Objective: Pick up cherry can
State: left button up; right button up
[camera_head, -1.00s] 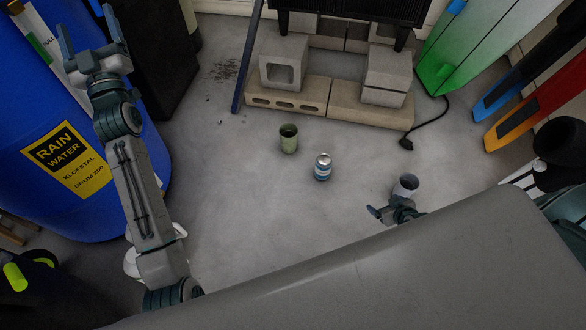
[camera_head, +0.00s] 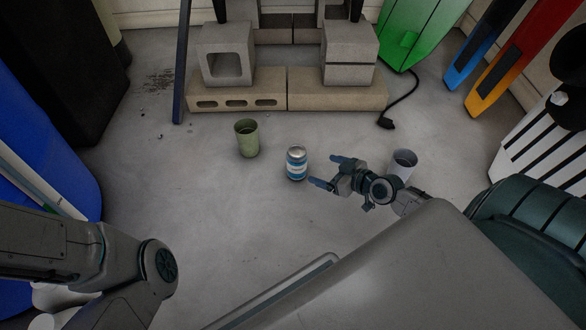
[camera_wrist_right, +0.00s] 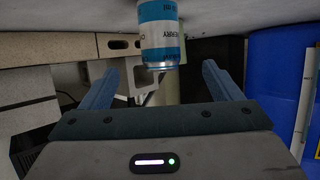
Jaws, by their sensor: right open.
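The cherry can (camera_head: 297,164), blue and white with a silver top, stands upright on the grey floor in the head view.
A green cup (camera_head: 247,139) stands left of the can. A grey-white cup (camera_head: 403,164) stands right of it, close behind my right arm. Concrete blocks (camera_head: 287,91) lie behind, with a black cable (camera_head: 402,97) to their right. Floor in front of the can is clear.

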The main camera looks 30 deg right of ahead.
aim_at(305, 163)
jog(key=b+x, duration=0.2)
jog(key=x, duration=0.3)
jog(key=shift+w+a+f, duration=0.15)
jog(key=shift+w, duration=0.2)
jog(key=b+x, duration=0.3)
jog(key=x, duration=0.1)
jog(key=shift+w+f+b, duration=0.1)
jog(key=shift+w+b, duration=0.2)
jog(key=shift+w, duration=0.25)
jog(key=c, duration=1.2)
jog(key=shift+a, duration=0.1)
jog(key=shift+c, duration=0.6)
jog(key=shift+r, duration=0.2)
